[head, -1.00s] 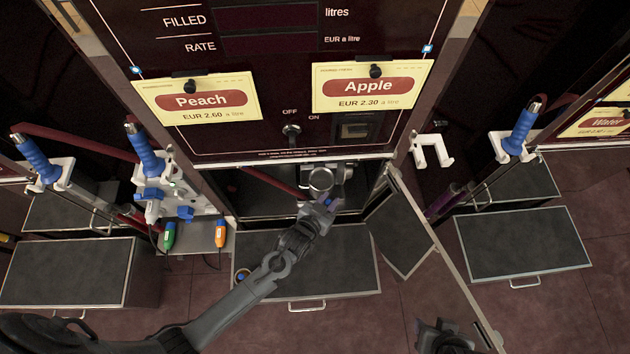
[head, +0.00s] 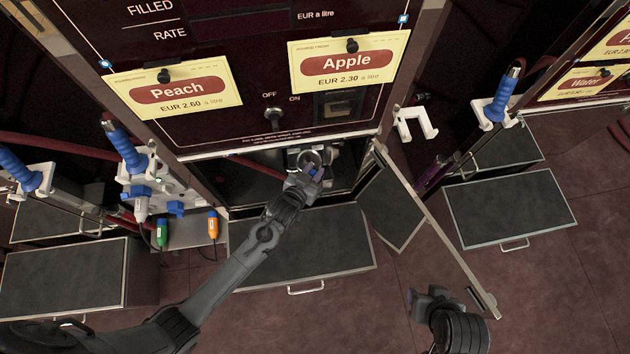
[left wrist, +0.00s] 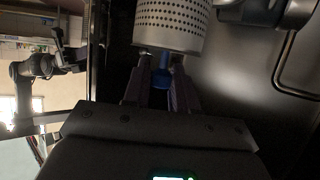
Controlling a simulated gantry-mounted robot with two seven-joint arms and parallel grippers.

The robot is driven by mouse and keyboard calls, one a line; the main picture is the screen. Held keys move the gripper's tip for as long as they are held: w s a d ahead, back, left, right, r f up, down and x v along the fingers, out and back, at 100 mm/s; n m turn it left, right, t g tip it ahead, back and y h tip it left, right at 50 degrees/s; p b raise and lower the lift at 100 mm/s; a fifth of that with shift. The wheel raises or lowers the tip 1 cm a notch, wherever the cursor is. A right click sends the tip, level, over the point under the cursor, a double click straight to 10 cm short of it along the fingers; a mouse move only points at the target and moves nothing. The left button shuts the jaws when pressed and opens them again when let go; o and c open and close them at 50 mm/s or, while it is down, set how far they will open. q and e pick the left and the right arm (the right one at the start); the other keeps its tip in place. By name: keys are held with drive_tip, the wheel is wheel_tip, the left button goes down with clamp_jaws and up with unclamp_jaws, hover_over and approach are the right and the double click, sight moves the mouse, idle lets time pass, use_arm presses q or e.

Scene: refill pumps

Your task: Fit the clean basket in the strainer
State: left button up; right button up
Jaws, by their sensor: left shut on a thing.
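The basket (left wrist: 172,25) is a silver perforated cylinder with a blue knob (left wrist: 161,77), seen at the top of the left wrist view. My left gripper (left wrist: 160,92) is shut on the blue knob, with a finger on either side. In the head view my left gripper (head: 310,178) reaches into the open cabinet under the pump, right at the round metal strainer (head: 308,157). The gripper partly hides the strainer, so I cannot tell how far the basket is inside it. My right gripper (head: 432,298) hangs above the floor at lower right; its fingers are unclear.
The open cabinet door (head: 430,228) stands right of the opening. A dark-topped step (head: 300,250) lies in front of the cabinet. An empty white holder (head: 415,124) is at right.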

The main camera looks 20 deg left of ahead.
use_arm(q)
drive_tip(key=w+a+b, duration=0.5)
drive_tip(key=w+b, duration=0.1)
drive_tip(key=w, duration=0.3)
drive_tip(key=shift+b, duration=0.3)
drive_tip(key=shift+w, duration=0.1)
drive_tip(key=shift+f, duration=0.2)
idle(0.3)
drive_tip(key=b, duration=0.4)
hover_over(309, 158)
drive_tip(key=s+d, duration=0.1)
drive_tip(key=s, duration=0.2)
drive_tip(key=shift+f, duration=3.3)
drive_tip(key=shift+s+d+f+b, duration=0.1)
drive_tip(key=shift+f+b, duration=0.35)
drive_tip(key=shift+f, duration=0.35)
drive_tip(key=shift+s+d+f+b, duration=0.1)
drive_tip(key=shift+f+b, duration=0.3)
drive_tip(key=shift+f, duration=0.35)
drive_tip(key=o, duration=0.9)
